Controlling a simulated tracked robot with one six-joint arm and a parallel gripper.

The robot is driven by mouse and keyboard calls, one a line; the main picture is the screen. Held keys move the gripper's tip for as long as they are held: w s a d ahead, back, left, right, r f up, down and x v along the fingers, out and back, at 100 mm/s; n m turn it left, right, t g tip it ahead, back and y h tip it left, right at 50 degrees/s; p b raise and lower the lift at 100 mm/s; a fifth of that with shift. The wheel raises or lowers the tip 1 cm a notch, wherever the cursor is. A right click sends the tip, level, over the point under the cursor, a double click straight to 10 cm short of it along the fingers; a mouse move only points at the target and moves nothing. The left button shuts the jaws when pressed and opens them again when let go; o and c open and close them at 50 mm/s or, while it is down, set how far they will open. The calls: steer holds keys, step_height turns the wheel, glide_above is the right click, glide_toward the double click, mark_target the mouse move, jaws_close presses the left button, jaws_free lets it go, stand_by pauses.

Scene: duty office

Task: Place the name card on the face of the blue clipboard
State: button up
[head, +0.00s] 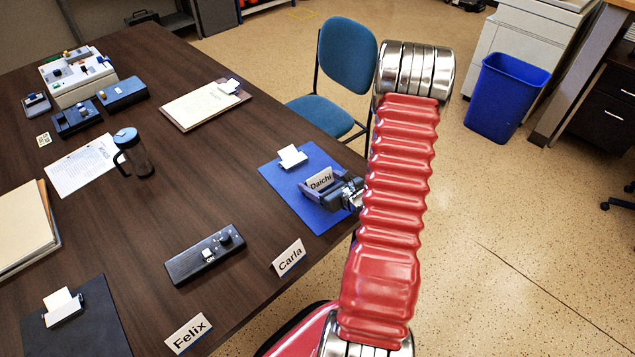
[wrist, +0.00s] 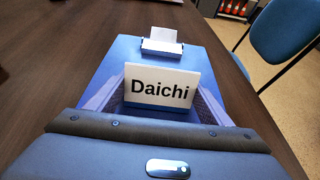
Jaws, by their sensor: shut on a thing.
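The blue clipboard (head: 283,182) lies on the dark table near its right edge, with a white clip (head: 291,156) at its far end. My gripper (head: 322,190) is over the clipboard's near part, shut on the white name card (head: 319,179) reading "Daichi". In the wrist view the card (wrist: 161,88) stands upright between the two fingers, its blue lower strip showing. The clipboard (wrist: 118,55) spreads behind and beside it. Whether the card's bottom touches the clipboard I cannot tell. My gripper hides the clipboard's near end in the wrist view.
A black device (head: 205,256), a black clipboard (head: 98,322) and a jug (head: 138,160) are left of the blue clipboard. A blue chair (head: 347,62) stands beyond the table's right edge.

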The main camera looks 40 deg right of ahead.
steer(key=shift+f, duration=0.2)
steer(key=o, duration=1)
steer(key=shift+r, duration=0.15)
steer(key=shift+s+r, duration=0.2)
steer(key=shift+s, duration=0.35)
steer(key=v, duration=1.1)
